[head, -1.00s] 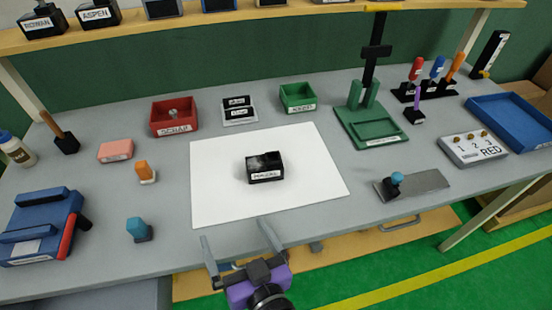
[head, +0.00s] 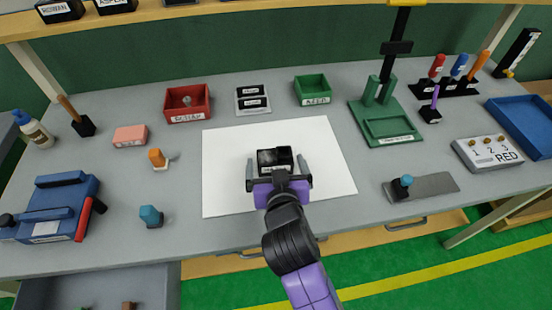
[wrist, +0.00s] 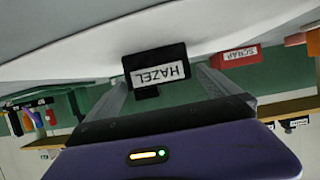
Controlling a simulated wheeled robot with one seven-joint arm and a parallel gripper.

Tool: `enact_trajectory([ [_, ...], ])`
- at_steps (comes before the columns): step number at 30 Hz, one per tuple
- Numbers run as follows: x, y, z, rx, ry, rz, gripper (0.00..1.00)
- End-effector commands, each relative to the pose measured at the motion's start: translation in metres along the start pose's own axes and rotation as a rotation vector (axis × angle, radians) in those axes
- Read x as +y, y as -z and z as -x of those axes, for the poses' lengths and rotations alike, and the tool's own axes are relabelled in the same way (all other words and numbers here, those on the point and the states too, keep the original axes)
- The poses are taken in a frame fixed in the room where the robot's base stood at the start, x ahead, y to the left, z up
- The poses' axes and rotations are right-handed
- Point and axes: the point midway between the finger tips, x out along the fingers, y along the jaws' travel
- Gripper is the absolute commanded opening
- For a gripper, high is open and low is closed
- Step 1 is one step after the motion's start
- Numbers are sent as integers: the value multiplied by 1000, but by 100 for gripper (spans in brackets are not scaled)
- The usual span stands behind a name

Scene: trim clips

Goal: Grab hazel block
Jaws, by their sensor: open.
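The hazel block (head: 274,157) is a black block on the white sheet (head: 330,140) in the middle of the bench. In the wrist view the block (wrist: 157,68) shows its white HAZEL label, upside down. My gripper (head: 278,176) is open, with one finger to the left and one to the right of the block's near side. In the wrist view the fingers of my gripper (wrist: 162,92) reach toward the block's two sides. I cannot tell whether they touch it. The block's front label is mostly hidden by my gripper in the head view.
A red SCRAP bin (head: 187,117), a small black-labelled rack (head: 252,99) and a green bin (head: 312,90) stand behind the sheet. A green press stand (head: 385,125) is to the right. A blue-knobbed plate (head: 440,185) lies front right. An open drawer (head: 60,290) sits lower left.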

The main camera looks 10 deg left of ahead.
Motion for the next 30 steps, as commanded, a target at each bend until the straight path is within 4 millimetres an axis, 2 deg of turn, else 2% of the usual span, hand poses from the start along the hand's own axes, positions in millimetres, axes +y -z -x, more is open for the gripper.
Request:
enact_trajectory([
  [6, 2, 1, -27, 1, 0, 2, 100],
  [15, 2, 0, -31, 1, 1, 0, 100],
  [17, 2, 0, -31, 1, 1, 0, 90],
  [25, 2, 0, -31, 1, 1, 1, 37],
  [26, 2, 1, -31, 2, 1, 1, 35],
  [30, 2, 1, -31, 2, 1, 1, 35],
])
